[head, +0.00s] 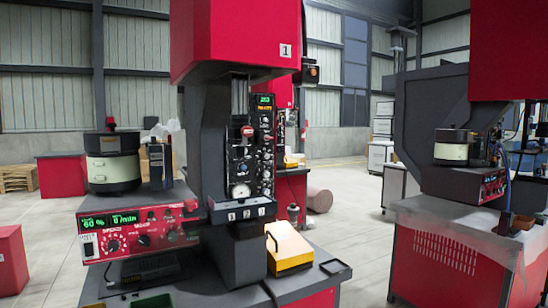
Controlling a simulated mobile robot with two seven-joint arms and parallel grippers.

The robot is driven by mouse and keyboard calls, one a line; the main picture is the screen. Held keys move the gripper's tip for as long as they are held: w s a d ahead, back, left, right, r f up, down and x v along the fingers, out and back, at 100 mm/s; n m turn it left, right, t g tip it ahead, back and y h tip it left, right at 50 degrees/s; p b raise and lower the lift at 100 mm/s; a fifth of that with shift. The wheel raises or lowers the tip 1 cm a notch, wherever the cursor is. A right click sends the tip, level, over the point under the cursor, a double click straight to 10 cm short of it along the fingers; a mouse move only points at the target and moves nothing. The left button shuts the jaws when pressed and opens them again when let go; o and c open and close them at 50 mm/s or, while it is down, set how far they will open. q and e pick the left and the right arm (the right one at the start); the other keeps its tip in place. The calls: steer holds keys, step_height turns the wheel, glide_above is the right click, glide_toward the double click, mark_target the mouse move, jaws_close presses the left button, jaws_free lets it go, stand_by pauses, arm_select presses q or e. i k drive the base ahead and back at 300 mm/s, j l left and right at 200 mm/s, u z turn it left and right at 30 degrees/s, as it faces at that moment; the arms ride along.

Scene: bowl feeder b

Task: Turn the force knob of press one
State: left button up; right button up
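Press one (240,45) stands in the middle of the head view, with a red housing labelled "1" and a dark frame below. Its upright control panel (264,150) carries several small knobs, lights and a green lit display. Which knob is the force knob is too small to read. A red control box (140,230) at the lower left has lit displays and knobs, one marked "SPEED". A round gauge (240,191) sits at the foot of the panel. Neither of my grippers shows in this view.
A bowl feeder (112,168) stands left of the press. A yellow box (288,247) sits at its front right. Another red press (509,50) stands at the right on a covered cabinet (440,255). Open floor (352,215) lies between them.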

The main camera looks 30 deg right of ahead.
mark_target(265, 156)
steer(key=i+l, duration=0.1)
steer(key=l, duration=0.25)
steer(key=i+l, duration=0.15)
steer(key=l, duration=0.2)
steer(key=i+l, duration=0.1)
steer(key=l, duration=0.25)
steer(key=i+l, duration=0.15)
steer(key=l, duration=0.2)
steer(key=i+l, duration=0.1)
steer(key=l, duration=0.25)
steer(key=i+l, duration=0.15)
steer(key=l, duration=0.2)
